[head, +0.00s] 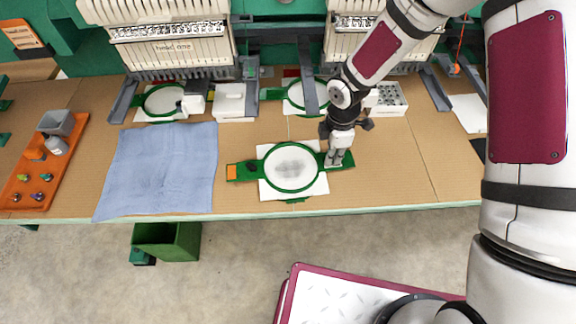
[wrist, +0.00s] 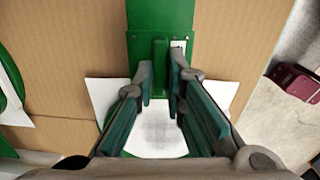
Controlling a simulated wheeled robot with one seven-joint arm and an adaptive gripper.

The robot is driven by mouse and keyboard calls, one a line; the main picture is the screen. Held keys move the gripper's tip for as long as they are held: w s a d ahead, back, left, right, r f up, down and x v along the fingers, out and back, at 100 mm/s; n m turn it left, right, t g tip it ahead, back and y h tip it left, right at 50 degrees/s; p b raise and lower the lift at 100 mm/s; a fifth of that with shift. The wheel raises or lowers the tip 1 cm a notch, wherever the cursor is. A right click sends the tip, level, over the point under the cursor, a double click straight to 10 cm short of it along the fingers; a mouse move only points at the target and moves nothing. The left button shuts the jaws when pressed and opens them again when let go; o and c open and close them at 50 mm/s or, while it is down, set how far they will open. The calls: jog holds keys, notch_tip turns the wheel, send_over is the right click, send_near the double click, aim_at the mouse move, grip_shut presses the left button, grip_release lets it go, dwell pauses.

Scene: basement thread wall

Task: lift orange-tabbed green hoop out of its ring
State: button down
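In the head view the green hoop (head: 265,165) lies flat on the workbench, around white cloth (head: 316,188) with a faint grey patch. Its orange tab (head: 232,172) is at the left end. My gripper (head: 335,160) is down at the right end of the hoop, fingers pointing down. In the wrist view a raised green ridge (wrist: 160,65) on the hoop's arm stands between my two fingers (wrist: 161,75). The fingers are close to both sides of the ridge; whether they press on it I cannot tell. The outer ring is hard to tell from the hoop.
A blue cloth (head: 160,165) lies to the left, and an orange tray (head: 45,165) with small items lies beyond it. Embroidery machines (head: 170,45) with other green hoops (head: 163,103) stand behind. A white box (head: 232,100) is near them. The bench's front edge (head: 250,215) is close to the hoop.

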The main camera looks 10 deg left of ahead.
jog(key=shift+r, duration=1.3)
jog(key=shift+r+p, duration=0.25)
jog(key=shift+p, duration=0.05)
jog(key=shift+r, duration=0.15)
jog(key=shift+r+p, duration=0.75)
jog(key=shift+r, duration=2.1)
